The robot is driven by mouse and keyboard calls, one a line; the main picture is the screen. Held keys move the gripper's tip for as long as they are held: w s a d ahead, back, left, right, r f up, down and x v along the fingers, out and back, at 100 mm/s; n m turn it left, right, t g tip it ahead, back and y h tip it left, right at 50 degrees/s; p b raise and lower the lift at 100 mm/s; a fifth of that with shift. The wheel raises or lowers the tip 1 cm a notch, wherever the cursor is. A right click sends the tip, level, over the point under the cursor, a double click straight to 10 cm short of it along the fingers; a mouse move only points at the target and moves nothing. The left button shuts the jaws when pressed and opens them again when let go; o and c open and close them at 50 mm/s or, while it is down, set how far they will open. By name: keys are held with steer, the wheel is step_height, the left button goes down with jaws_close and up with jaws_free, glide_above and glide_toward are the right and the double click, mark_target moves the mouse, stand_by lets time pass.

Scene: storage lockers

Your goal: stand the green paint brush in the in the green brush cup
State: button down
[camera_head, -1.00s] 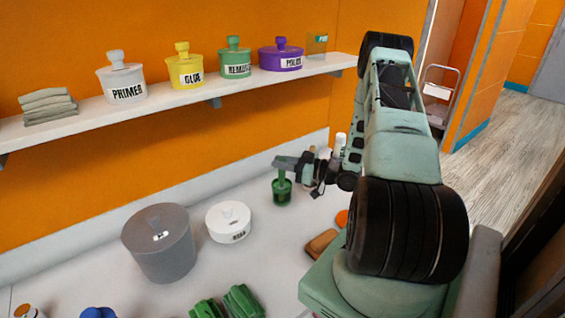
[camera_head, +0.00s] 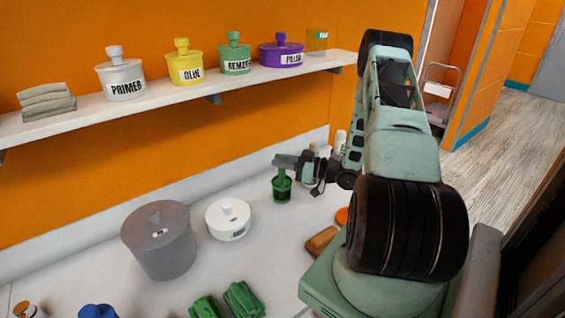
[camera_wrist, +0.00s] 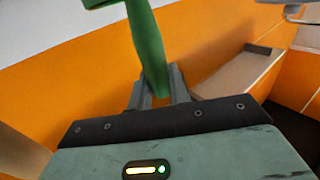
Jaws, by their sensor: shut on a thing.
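My gripper (camera_head: 280,161) is shut on the green paint brush (camera_wrist: 148,45). In the head view my gripper is right above the green brush cup (camera_head: 282,192), which stands upright on the white counter near the wall. Green shows between gripper and cup; how far the brush is inside the cup I cannot tell. The cup does not show clearly in the wrist view.
A white lidded pot (camera_head: 228,220) and a larger grey pot (camera_head: 160,243) stand left of the cup. A brown block (camera_head: 321,242) and green objects (camera_head: 241,299) lie nearer. The shelf (camera_head: 150,97) above holds labelled pots and folded cloths. Small bottles are partly hidden behind my arm.

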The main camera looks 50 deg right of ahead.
steer(key=c, duration=1.2)
jaws_free()
steer(key=b+v, duration=0.5)
steer(key=v, duration=1.2)
steer(key=shift+s, duration=0.2)
